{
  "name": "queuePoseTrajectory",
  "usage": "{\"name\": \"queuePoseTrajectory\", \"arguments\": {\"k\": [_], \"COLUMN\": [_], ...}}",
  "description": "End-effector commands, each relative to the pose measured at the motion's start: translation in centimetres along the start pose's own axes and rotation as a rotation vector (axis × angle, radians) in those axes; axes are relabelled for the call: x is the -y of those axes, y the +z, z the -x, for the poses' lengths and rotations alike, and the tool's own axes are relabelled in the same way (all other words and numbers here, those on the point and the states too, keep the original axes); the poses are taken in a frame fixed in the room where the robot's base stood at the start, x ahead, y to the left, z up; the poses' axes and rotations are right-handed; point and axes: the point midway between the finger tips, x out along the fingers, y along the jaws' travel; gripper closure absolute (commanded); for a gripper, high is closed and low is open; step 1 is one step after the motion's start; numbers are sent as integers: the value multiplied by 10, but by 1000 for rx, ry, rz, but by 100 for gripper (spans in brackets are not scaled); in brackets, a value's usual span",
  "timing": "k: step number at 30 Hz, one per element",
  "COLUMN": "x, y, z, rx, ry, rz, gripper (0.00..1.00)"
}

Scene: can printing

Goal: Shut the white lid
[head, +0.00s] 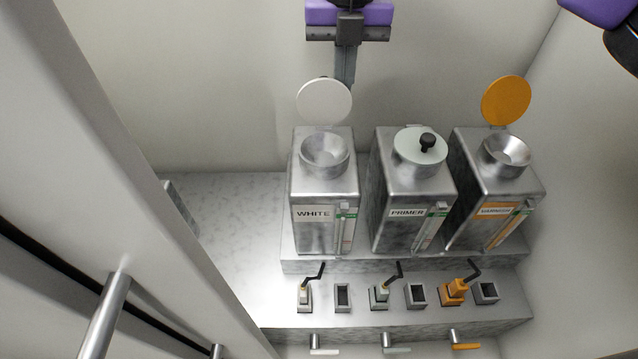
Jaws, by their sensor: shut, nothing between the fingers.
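The white lid (324,101) is a pale round disc. It stands raised at the back of the metal can labelled WHITE (316,188), whose funnel mouth (325,153) is uncovered. My gripper (345,78) reaches down from the top of the head view, with its fingers together and nothing seen between them. The fingers' lower end shows just behind and beside the lid's upper right edge. I cannot tell whether they touch the lid.
The PRIMER can (408,188) stands to the right with its black-knobbed lid on its mouth. The right-hand can (489,190) has its orange lid (506,100) raised. Small crank taps line the front step. A large pale panel (85,130) fills the left.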

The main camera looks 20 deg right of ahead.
Motion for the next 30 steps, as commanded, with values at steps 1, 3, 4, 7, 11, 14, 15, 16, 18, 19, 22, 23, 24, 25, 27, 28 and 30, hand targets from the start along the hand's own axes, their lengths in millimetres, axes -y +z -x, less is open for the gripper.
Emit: {"name": "queuePoseTrajectory", "arguments": {"k": [1, 3, 4, 7, 11, 14, 15, 16, 18, 19, 22, 23, 24, 25, 27, 28, 30], "x": [0, 0, 0, 0, 0, 0, 0, 0, 0, 0, 0, 0, 0, 0, 0, 0, 0], "y": [-2, -4, -6, -9, -14, -18, -19, -20, -22, -23, -22, -22, -22, -22, -22, -22, -22], "z": [0, 0, 0, 0, -1, -1, -1, -1, -1, 0, 0, 0, 0, 0, 0, 0, 0], "rx": [0, 0, 0, -1, 0, 0, 0, 0, 0, 0, 0, 0, 0, 0, 0, 0, 0], "ry": [0, 0, 0, 0, 0, 0, -1, -1, -1, -1, -1, -1, -1, -1, -1, -1, -1], "rz": [1, 1, 1, 2, 1, 2, 1, 1, 0, 0, 0, 0, 0, 0, 0, 0, 0], "gripper": [100, 100, 100, 100, 100, 100, 100, 100, 100, 100, 100, 100, 100, 100, 100, 100, 100]}}
